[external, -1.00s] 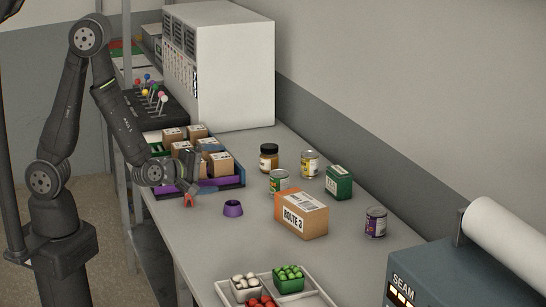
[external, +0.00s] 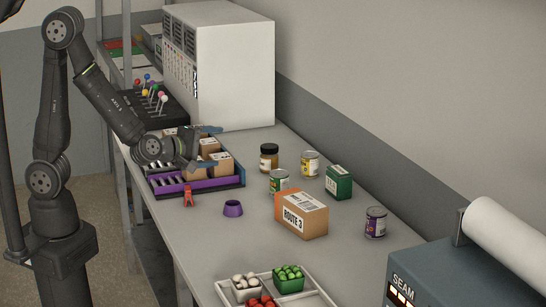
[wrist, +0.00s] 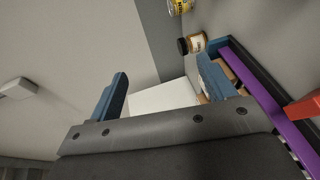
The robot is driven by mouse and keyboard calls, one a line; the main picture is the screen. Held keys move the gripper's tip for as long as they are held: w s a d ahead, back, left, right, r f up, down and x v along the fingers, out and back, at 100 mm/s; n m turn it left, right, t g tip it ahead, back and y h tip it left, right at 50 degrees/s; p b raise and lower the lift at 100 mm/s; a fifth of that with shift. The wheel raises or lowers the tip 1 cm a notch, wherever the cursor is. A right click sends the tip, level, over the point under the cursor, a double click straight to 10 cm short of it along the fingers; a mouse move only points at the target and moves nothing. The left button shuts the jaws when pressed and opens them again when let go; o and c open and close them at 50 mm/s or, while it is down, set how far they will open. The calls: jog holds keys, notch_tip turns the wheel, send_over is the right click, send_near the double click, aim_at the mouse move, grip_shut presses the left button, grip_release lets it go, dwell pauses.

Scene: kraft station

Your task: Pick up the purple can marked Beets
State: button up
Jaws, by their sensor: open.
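The purple can (external: 375,222) stands upright on the right part of the bench in the external view, beyond the orange Route 3 box. Its label text is too small to read. My gripper (external: 212,146) is above the divided tray at the left, far from the can, with its blue fingers pointing right. In the wrist view the two blue fingers (wrist: 160,90) are spread apart with nothing held between them. The purple can is not seen in the wrist view.
An orange Route 3 box (external: 301,214), a green box (external: 339,182), other cans (external: 310,163), a brown jar (external: 269,158) and a purple ring (external: 233,208) stand on the bench. A tray of cartons (external: 205,184) lies left, a white tray (external: 318,297) in front.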

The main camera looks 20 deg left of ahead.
notch_tip(320, 180, up, 8)
jog(key=f, duration=0.1)
jog(key=s+d+r+m+g+h, duration=0.1)
jog(key=d+r+m+g+h, duration=0.15)
jog(key=d, duration=0.55)
jog(key=d+r+m+g+h, duration=0.2)
jog(key=d+m, duration=0.2)
jog(key=d, duration=0.4)
jog(key=m+g+y, duration=0.6)
jog(key=m+g, duration=0.2)
jog(key=m, duration=1.4)
send_over(373, 210)
jog(key=s+a, duration=0.2)
jog(key=a, duration=0.5)
notch_tip(373, 210, down, 9)
jog(key=x, duration=1.1)
jog(key=shift+s+a+f, duration=0.1)
jog(key=shift+s+f, duration=0.05)
jog(key=shift+w+x, duration=0.2)
jog(key=shift+x, duration=2.65)
jog(key=shift+c, duration=0.5)
